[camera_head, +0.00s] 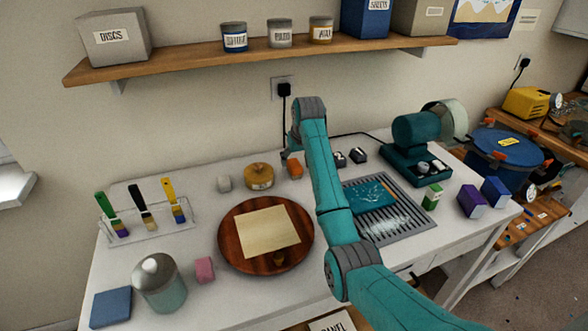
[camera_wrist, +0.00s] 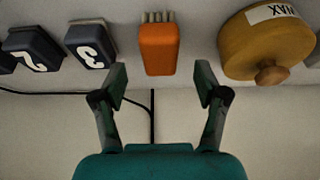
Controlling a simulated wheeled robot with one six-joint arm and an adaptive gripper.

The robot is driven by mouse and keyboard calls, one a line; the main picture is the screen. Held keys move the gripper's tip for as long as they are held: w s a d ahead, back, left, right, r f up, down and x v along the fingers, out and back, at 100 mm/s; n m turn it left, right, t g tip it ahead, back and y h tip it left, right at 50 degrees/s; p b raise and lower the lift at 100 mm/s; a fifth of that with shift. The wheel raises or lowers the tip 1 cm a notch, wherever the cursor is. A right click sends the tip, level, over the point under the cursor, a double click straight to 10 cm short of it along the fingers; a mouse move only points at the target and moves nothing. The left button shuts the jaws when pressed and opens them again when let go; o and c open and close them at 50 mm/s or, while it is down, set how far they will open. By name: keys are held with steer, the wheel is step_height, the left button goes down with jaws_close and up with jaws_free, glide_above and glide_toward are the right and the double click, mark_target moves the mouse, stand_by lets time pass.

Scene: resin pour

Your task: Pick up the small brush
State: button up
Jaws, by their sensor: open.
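A small orange brush with pale bristles (camera_wrist: 158,48) lies on the white worktop, just beyond my fingertips and between their lines in the wrist view. It also shows in the head view as a small orange block (camera_head: 295,170) at the back of the table. My gripper (camera_wrist: 161,82) is open and empty, its two fingers apart. In the head view the gripper is mostly hidden behind my arm, near the wall. Three longer brushes with green, black and yellow handles (camera_head: 144,208) stand in a clear rack (camera_head: 150,232) at the left.
A round mustard tin marked WAX (camera_wrist: 262,45) stands close beside the orange brush. Dark numbered blocks (camera_wrist: 90,45) are on its other side. A cable (camera_wrist: 152,110) runs along the wall behind. A round wooden board (camera_head: 230,250) with a paper sheet lies in front.

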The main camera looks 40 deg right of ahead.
mark_target(295, 164)
steer(key=x, duration=0.5)
steer(key=shift+s, duration=0.15)
steer(key=shift+c, duration=0.3)
steer(key=c, duration=1.2)
